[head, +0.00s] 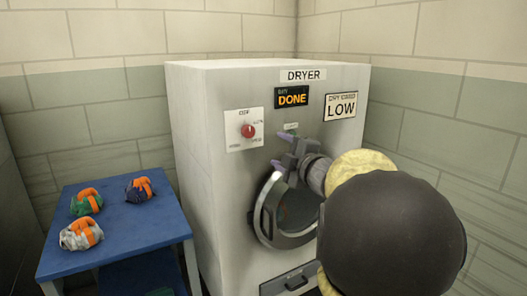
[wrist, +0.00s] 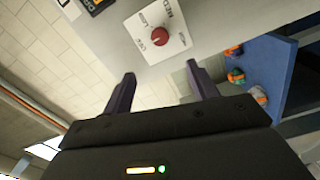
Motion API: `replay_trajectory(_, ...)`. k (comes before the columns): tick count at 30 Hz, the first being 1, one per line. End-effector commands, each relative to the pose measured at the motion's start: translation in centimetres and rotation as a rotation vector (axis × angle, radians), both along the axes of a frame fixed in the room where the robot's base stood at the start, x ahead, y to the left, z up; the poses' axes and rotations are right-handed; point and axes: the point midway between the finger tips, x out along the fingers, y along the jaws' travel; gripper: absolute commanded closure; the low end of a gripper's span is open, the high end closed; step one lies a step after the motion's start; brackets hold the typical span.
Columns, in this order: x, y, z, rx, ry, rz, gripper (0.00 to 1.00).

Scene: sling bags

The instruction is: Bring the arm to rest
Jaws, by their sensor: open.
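My gripper (head: 279,151) is in front of the white dryer (head: 210,190), just above its round door (head: 268,210). Its two purple fingers are spread with nothing between them. In the wrist view the open fingers (wrist: 160,73) point toward the dryer's front, below the panel with the red knob (wrist: 160,37). The same red knob (head: 248,131) shows in the head view, up and left of the fingers. My arm reaches in from the right and hides the door's right part. I cannot tell whether the door is fully closed.
A blue table (head: 120,240) stands left of the dryer, bearing a green bundle (head: 86,202), a purple bundle (head: 139,189) and a white bundle (head: 81,234), each with an orange band. The dryer's display (head: 292,97) reads DONE. Tiled walls close the back and right.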

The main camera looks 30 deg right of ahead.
Motion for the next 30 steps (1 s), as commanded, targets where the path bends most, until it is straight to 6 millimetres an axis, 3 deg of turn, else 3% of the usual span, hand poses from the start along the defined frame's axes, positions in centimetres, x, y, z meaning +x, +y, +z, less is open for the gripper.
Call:
replay_trajectory(7, 0.2, 0.2, -0.4, 0.021, 0.008, -0.008, 0.41)
replay_trajectory(11, 0.7, 1.1, -2.5, 0.13, 0.058, -0.061, 0.41)
replay_trajectory(16, 0.7, 3.9, -9.0, 0.411, 0.225, -0.209, 0.41)
replay_trajectory(20, -1.3, 7.2, -15.4, 0.636, 0.412, -0.35, 0.41)
replay_trajectory(24, -5.1, 11.4, -21.8, 0.828, 0.628, -0.503, 0.41)
replay_trajectory(30, -11.4, 16.5, -27.7, 0.991, 0.884, -0.692, 0.41)
